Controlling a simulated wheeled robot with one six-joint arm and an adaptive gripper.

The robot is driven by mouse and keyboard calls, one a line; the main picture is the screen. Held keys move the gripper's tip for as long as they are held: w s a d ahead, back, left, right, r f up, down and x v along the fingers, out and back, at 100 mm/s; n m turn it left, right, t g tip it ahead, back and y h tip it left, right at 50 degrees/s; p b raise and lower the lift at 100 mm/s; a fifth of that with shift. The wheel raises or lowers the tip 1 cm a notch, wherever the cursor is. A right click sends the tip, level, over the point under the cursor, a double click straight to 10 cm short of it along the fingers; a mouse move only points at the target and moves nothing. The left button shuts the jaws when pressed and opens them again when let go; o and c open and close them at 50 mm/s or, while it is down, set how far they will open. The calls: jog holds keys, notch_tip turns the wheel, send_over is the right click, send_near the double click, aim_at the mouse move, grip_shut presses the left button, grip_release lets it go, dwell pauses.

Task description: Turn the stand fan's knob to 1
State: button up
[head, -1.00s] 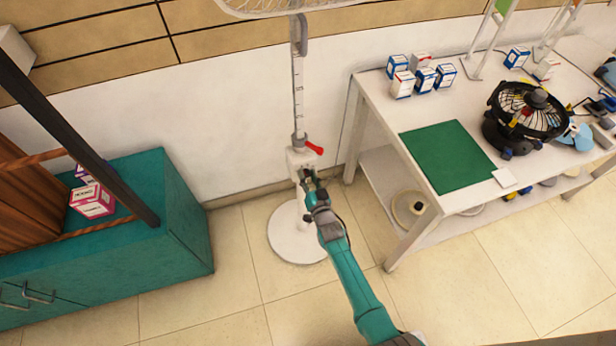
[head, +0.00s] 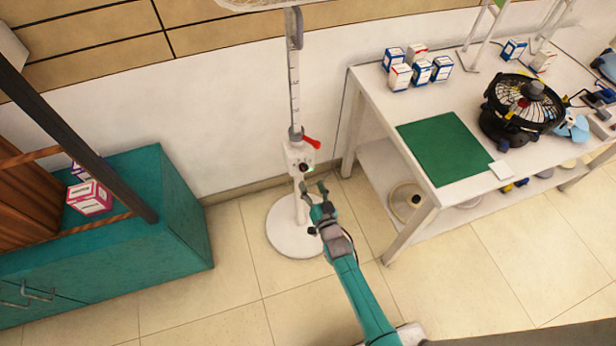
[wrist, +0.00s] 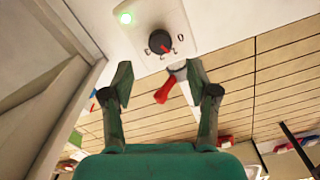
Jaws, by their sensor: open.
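The stand fan's white control box (head: 299,156) sits on its pole above a round white base (head: 292,232). Its dark round knob (wrist: 159,42) shows in the wrist view, with a red mark on the knob's lower side in that picture. Small dark markings surround it, too small to read surely. My gripper (head: 316,187) is open and empty, below and in front of the box in the head view. In the wrist view the gripper (wrist: 159,82) has its fingers spread below the knob, apart from it.
A red lever (head: 311,142) sticks out from the pole just above the box. A white table (head: 375,115) with a green mat (head: 445,153) and a small black fan (head: 522,105) stands at right. A teal cabinet (head: 180,215) stands at left.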

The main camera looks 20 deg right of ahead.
jog(key=shift+s, duration=2.5)
jog(key=s+r+n+g, duration=0.1)
jog(key=s+r, duration=0.2)
jog(key=s, duration=1)
jog(key=s+r+n+g, duration=0.1)
jog(key=s+r, duration=0.1)
jog(key=s, duration=1)
jog(key=s+r+n+g, duration=0.1)
jog(key=s+r+n, duration=0.1)
jog(key=s+r, duration=1.4)
notch_tip(320, 180, up, 3)
jog(key=shift+s+f, duration=0.2)
jog(key=shift+s, duration=0.05)
